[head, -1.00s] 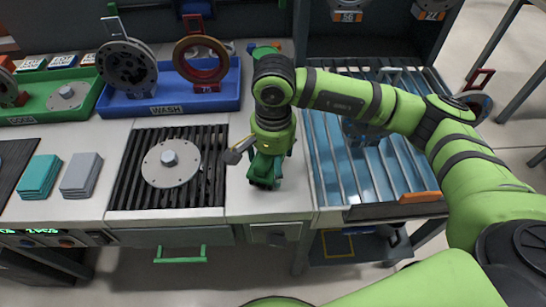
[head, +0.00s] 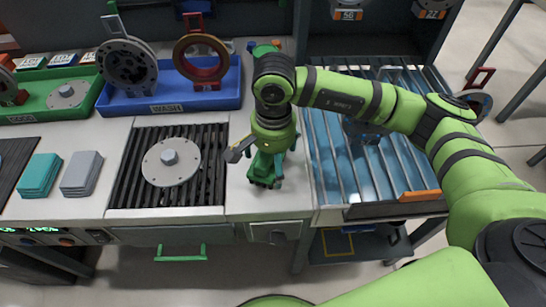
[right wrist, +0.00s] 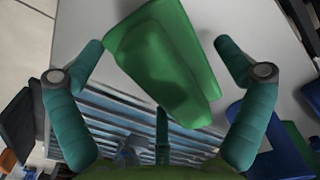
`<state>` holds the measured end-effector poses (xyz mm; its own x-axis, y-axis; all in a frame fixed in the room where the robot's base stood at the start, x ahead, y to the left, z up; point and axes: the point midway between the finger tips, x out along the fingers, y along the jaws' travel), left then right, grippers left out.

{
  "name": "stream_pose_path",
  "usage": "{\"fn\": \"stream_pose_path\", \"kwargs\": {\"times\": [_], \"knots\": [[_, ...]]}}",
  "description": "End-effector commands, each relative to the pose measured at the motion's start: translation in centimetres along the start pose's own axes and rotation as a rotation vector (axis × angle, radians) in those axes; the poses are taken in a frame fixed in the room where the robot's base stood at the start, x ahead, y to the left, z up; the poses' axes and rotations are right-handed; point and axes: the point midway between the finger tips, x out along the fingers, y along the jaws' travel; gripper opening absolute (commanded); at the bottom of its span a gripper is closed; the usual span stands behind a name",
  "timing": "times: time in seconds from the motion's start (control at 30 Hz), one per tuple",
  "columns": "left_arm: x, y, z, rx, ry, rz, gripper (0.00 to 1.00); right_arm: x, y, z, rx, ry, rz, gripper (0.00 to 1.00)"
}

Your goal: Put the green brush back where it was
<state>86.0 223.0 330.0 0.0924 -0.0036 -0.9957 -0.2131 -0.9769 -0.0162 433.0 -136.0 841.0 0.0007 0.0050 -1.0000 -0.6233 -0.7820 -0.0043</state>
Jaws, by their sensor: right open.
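My right gripper (head: 265,178) is low over the pale counter strip between the dark grate and the blue rack, pointing down. The green brush (right wrist: 165,65) shows large in the right wrist view, on the pale surface between the two teal fingers of my right gripper (right wrist: 160,58). The fingers are spread, one on each side of it, with gaps visible. In the head view the gripper largely covers the brush. My left gripper is not in view.
A grey disc (head: 171,162) sits on the dark grate (head: 127,190) left of my gripper. A blue WASH tray (head: 225,98) with ring parts stands behind. The slatted blue rack (head: 345,175) is to the right. Teal pads (head: 40,175) and grey pads (head: 81,173) lie at left.

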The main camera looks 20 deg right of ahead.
Motion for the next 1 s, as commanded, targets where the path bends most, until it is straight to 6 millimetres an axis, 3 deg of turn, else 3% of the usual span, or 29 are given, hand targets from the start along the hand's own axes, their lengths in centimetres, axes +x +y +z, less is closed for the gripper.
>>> {"fn": "stream_pose_path", "kwargs": {"times": [0.5,0.7,1.0], "knots": [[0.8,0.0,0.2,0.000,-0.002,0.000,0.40,-10.2,-0.1,-0.1,0.000,0.004,-0.003,1.00],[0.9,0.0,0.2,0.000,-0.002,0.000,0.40,-11.8,0.0,0.0,0.000,0.001,-0.001,1.00],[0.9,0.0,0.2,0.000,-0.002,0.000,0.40,-11.9,0.0,0.0,0.000,0.001,0.000,1.00]]}}
